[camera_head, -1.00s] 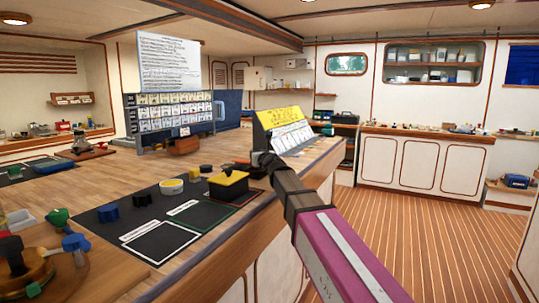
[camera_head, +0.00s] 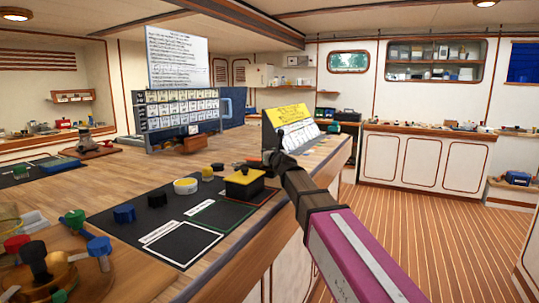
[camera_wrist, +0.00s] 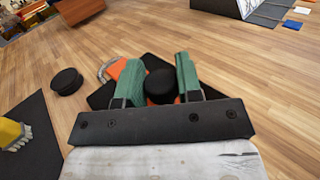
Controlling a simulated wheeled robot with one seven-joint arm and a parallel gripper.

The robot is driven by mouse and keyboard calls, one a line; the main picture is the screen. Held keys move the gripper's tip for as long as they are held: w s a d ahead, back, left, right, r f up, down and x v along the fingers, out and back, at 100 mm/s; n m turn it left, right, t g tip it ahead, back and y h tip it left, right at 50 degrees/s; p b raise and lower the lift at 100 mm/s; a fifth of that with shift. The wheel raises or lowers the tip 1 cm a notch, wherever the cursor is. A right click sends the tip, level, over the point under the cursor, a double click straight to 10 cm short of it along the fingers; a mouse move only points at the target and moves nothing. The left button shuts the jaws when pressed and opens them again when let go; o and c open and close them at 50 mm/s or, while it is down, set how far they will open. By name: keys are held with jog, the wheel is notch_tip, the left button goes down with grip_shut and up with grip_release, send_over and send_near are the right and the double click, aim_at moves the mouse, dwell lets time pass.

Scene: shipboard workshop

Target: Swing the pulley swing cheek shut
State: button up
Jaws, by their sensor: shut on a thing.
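In the wrist view the pulley lies on the wooden bench between and around my fingers. It shows orange parts (camera_wrist: 131,70), black plate corners to both sides, and a grey metal loop at the upper left. A round black knob (camera_wrist: 160,86) stands between my two green fingers. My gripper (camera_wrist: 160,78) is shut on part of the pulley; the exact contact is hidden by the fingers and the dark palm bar. In the head view my gripper (camera_head: 270,158) is low over the bench's right part, and the pulley cannot be made out there. I cannot tell the cheek's angle.
A black disc (camera_wrist: 67,81) lies left of the pulley. A black box with a yellow top (camera_head: 244,183) stands on a dark mat (camera_head: 172,215). A yellow sloped panel (camera_head: 288,115) stands behind my gripper. Bare wood lies around the pulley's far side.

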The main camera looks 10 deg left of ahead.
jog(key=o, duration=0.9)
jog(key=shift+o, duration=0.2)
jog(key=v, duration=1)
jog(key=shift+s+d, duration=0.1)
jog(key=shift+s, duration=0.3)
